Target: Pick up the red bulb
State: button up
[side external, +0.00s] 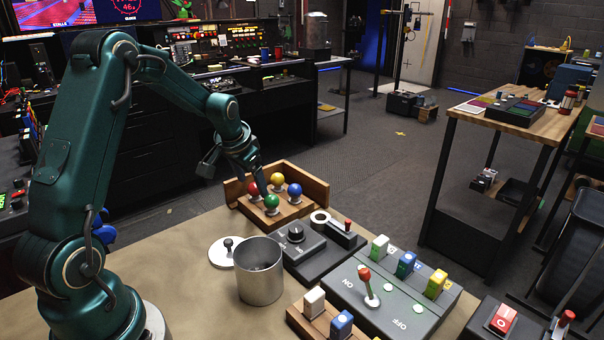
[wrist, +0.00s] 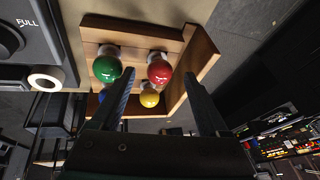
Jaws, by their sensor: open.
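The red bulb (side external: 253,189) sits on the wooden bulb stand (side external: 311,183), partly behind my gripper (side external: 254,182) in the side view. In the wrist view, the red bulb (wrist: 159,69) appears between the two fingertips of my gripper (wrist: 160,75). My gripper is open and points down over the stand, holding nothing. I cannot tell whether the fingers reach down beside the bulb. A green bulb (side external: 271,201), a yellow bulb (side external: 277,179) and a blue bulb (side external: 295,189) stand close by on the same stand.
A metal cup (side external: 260,282) and a white disc with a black knob (side external: 222,254) stand in front. A dark knob box (side external: 305,249) and a grey switch panel (side external: 350,287) lie to the right. The stand has raised walls behind the bulbs. Bare table shows at front left.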

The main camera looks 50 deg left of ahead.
jog(key=shift+x, duration=1)
grip_shut()
jog(key=shift+r, duration=0.15)
notch_tip(320, 180, up, 4)
jog(key=s+a+r, duration=0.6)
jog(key=s, duration=0.4)
jog(key=shift+r, duration=0.4)
jog(key=shift+a, duration=0.1)
